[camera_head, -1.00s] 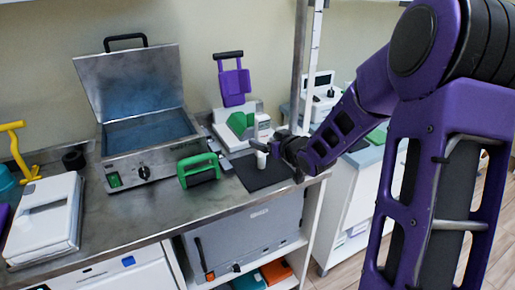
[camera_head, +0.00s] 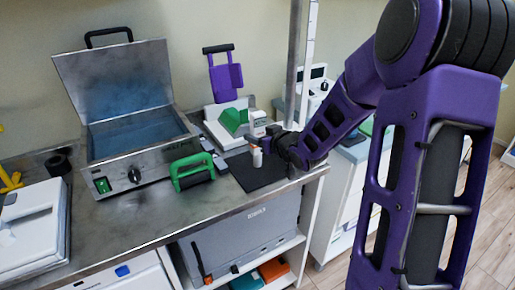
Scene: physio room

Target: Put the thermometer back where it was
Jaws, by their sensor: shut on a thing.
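My gripper (camera_head: 272,146) is at the right part of the steel counter, above a black mat (camera_head: 262,179). It is shut on a small whitish upright thing, which looks like the thermometer (camera_head: 257,157). The dark gripper and wrist hide part of it. I cannot tell whether its lower end touches the mat.
A white device with a green part (camera_head: 233,119) stands just behind the mat. A green-handled tool (camera_head: 193,172) is to the left, before an open steel water bath (camera_head: 135,140). A metal post (camera_head: 296,70) rises close behind my wrist.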

